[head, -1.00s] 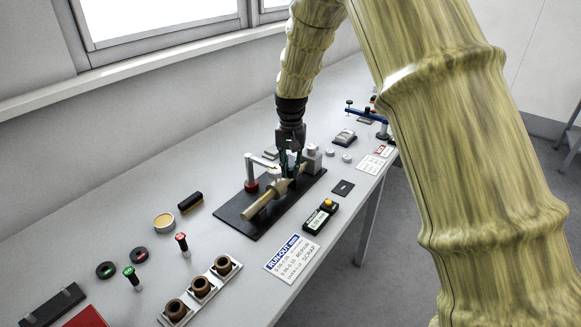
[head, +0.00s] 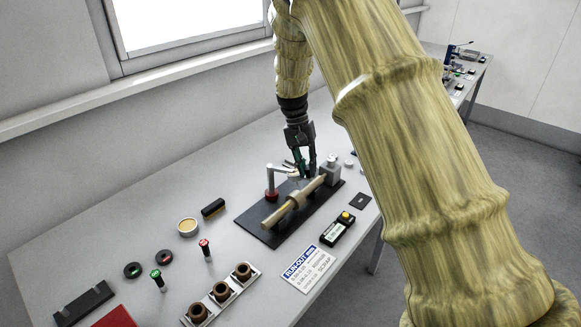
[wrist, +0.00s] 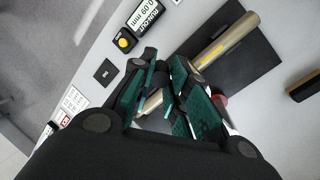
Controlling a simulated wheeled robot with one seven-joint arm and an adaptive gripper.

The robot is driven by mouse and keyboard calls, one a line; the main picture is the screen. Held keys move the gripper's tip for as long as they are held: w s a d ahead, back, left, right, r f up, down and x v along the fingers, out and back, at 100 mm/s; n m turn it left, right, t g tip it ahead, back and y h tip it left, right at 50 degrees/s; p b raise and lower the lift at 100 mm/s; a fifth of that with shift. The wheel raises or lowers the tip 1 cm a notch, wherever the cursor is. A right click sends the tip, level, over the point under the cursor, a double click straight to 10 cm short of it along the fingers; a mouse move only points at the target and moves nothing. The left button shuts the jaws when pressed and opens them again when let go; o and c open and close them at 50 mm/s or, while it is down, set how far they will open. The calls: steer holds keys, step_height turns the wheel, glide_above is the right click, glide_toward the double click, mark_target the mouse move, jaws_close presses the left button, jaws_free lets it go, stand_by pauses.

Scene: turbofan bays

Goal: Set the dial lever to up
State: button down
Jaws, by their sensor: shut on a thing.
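The run-out fixture is a dark base plate (head: 262,232) on the bench, with a tan shaft (head: 280,214) lying across it and a grey block (head: 330,172) at its far end. A white post with a red foot (head: 271,195) stands behind the shaft. A pale arm (head: 283,169) reaches from it towards my gripper (head: 307,172). My gripper points down at this arm's end, above the shaft, shut on what looks like the dial lever. The fingers hide most of the lever, so its position is unclear. In the wrist view, the teal-padded fingers (wrist: 160,82) also cover it.
A readout box with a yellow button (head: 338,230) and a RUN-OUT card (head: 301,268) lie in front of the plate. A tan-topped tin (head: 187,227), a dark brush (head: 213,208), red (head: 205,249) and green (head: 157,278) plungers and a bushing rack (head: 222,295) stand left.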

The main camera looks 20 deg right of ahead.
mark_target(293, 170)
steer(key=v, duration=0.1)
steer(key=p+v, duration=0.1)
steer(key=v, duration=0.1)
steer(key=shift+w+f, duration=0.1)
steer(key=shift+w, duration=0.15)
steer(key=shift+w+a+r+p, duration=0.35)
steer(key=shift+w+a+r, duration=0.1)
steer(key=shift+r, duration=0.2)
steer(key=c, duration=1.5)
jaws_free()
steer(key=shift+w, duration=0.1)
steer(key=shift+c, duration=0.2)
steer(key=shift+o, duration=1.1)
steer(key=shift+w+a+f, duration=0.15)
steer(key=shift+w, duration=0.05)
steer(key=shift+s+d, duration=0.25)
steer(key=shift+d, duration=0.05)
steer(key=v, duration=1.2)
